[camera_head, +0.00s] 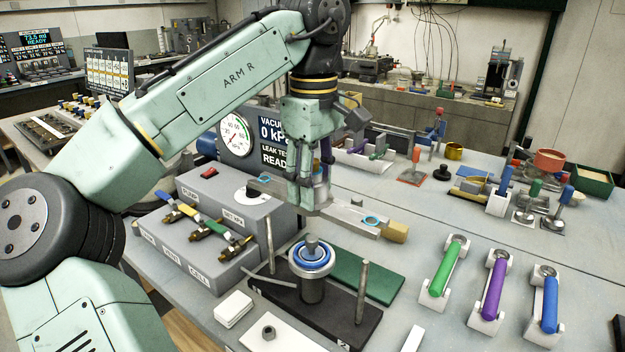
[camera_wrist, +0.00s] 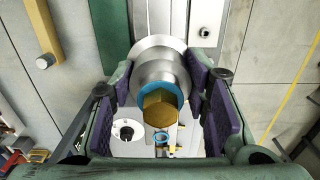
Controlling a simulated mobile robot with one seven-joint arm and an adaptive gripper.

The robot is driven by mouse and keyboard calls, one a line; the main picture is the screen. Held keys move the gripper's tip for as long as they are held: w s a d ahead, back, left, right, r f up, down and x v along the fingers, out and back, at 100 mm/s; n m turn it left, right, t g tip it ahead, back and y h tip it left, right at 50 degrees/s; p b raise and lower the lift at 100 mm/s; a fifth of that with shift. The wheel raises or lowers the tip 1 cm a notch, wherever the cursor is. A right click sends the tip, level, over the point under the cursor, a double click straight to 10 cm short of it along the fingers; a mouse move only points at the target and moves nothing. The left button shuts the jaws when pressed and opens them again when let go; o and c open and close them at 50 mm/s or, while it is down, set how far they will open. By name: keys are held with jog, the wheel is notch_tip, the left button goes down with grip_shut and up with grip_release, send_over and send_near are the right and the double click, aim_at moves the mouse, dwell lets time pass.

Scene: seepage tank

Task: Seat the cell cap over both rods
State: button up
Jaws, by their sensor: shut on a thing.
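The cell cap (camera_head: 345,214) is a grey metal bar with a blue-ringed hole near its right end and a brass-coloured block at its tip. My gripper (camera_head: 314,190) is shut on its round metal knob. The wrist view shows the knob (camera_wrist: 165,66) between the purple finger pads of my gripper (camera_wrist: 172,85). The cap hangs above and behind the cell (camera_head: 312,284), which has a blue ring and metal stub on top. The left rod (camera_head: 270,242) and right rod (camera_head: 362,292) stand upright on a black base (camera_head: 335,318). The cap is apart from both rods.
A grey valve box (camera_head: 190,262) with coloured levers stands left of the base. A green mat (camera_head: 365,278) lies behind it. White holders with green (camera_head: 445,262), purple (camera_head: 494,288) and blue (camera_head: 549,302) handles stand right.

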jog(key=b, duration=0.3)
send_over(313, 238)
jog(key=shift+f, duration=2.7)
jog(key=shift+p, duration=0.75)
jog(key=shift+f+b, duration=1.25)
jog(key=shift+f, duration=1.05)
jog(key=o, duration=1.5)
jog(key=shift+r, duration=3.75)
